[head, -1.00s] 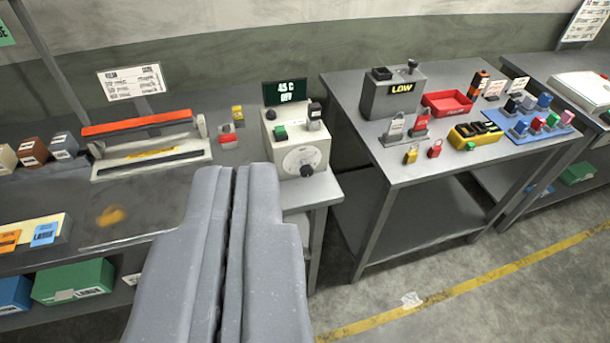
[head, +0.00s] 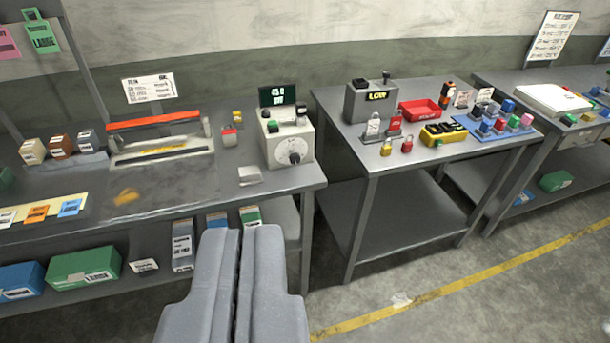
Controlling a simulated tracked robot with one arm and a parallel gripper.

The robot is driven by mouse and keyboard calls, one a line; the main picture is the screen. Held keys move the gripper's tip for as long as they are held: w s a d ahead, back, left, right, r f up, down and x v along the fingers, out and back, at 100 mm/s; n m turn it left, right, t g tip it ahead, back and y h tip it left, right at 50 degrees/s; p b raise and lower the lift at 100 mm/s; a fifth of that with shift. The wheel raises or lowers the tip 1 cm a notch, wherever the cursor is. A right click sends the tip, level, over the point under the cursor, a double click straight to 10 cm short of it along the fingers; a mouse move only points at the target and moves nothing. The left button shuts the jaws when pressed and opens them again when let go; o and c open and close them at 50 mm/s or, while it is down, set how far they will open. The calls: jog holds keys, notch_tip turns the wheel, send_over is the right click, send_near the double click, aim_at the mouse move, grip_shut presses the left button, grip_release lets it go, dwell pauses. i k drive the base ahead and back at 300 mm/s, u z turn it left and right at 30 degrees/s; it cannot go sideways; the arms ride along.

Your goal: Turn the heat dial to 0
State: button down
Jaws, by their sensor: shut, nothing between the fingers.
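The heat dial (head: 294,157) is a round pale disc with a dark knob on the front of a cream control box (head: 273,149). The box stands at the right end of the left workbench; the dial's numbers are too small to read. A dark display (head: 278,95) behind the box shows green-white text, its top line seemingly 45 C. Dark and green buttons sit on top of the box. My gripper (head: 241,233) is shut and empty, its grey fingers side by side. It is below and left of the dial in the picture, apart from the box.
A heat sealer with a red bar (head: 153,120) stands left of the box. A small grey block (head: 250,175) lies near the bench edge (head: 305,184). Boxes fill the lower shelf. Another table (head: 345,145) at right holds padlocks and a red tray (head: 420,110).

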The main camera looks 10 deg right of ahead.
aim_at(295, 158)
jog(key=u, duration=0.25)
jog(key=i, duration=0.95)
jog(key=z, duration=0.5)
